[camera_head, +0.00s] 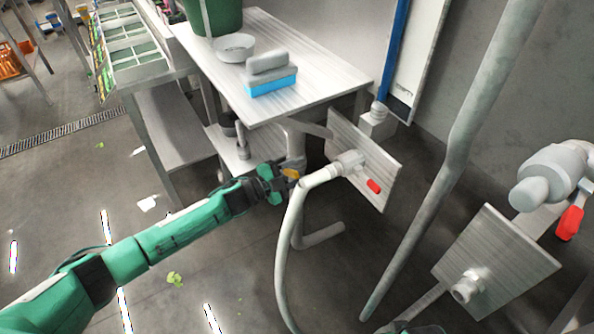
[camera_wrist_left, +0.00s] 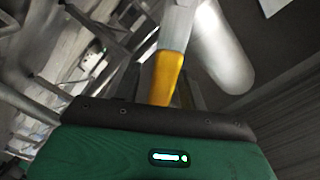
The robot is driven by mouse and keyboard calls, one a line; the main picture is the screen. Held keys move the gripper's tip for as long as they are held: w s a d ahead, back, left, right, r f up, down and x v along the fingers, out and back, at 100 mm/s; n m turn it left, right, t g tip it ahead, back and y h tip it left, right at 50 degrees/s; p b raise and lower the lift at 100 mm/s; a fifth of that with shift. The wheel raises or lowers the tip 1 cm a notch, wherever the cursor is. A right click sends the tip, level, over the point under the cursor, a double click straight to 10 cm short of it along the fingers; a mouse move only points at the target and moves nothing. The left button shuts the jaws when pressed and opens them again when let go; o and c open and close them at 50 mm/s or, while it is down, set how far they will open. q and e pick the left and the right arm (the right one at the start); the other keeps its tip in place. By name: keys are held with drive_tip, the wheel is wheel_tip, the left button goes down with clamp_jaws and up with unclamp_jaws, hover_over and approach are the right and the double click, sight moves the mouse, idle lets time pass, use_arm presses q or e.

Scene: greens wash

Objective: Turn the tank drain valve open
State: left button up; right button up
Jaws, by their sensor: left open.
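The drain valve's yellow lever (camera_head: 291,173) sits beneath the table, by the grey pipework (camera_head: 296,150). My left gripper (camera_head: 280,182) is at the lever, its arm reaching in from the lower left. In the left wrist view the yellow grip (camera_wrist_left: 165,76) stands directly before the gripper's palm, its lower end hidden behind the dark palm edge. The left gripper is open; I cannot tell whether it touches the lever.
A pale hose (camera_head: 283,240) curves close beside the left gripper. A red-handled valve (camera_head: 373,186) sits on a plate to the right; another red handle (camera_head: 569,222) is at far right. The table (camera_head: 215,75) holds a blue-based brush (camera_head: 270,84), bowl (camera_head: 234,46) and green tub (camera_head: 222,16).

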use_arm(q)
drive_tip(key=v, duration=1.3)
drive_tip(key=shift+s+a, duration=0.25)
drive_tip(key=shift+a, duration=0.1)
use_arm(e)
drive_tip(key=shift+f, duration=0.25)
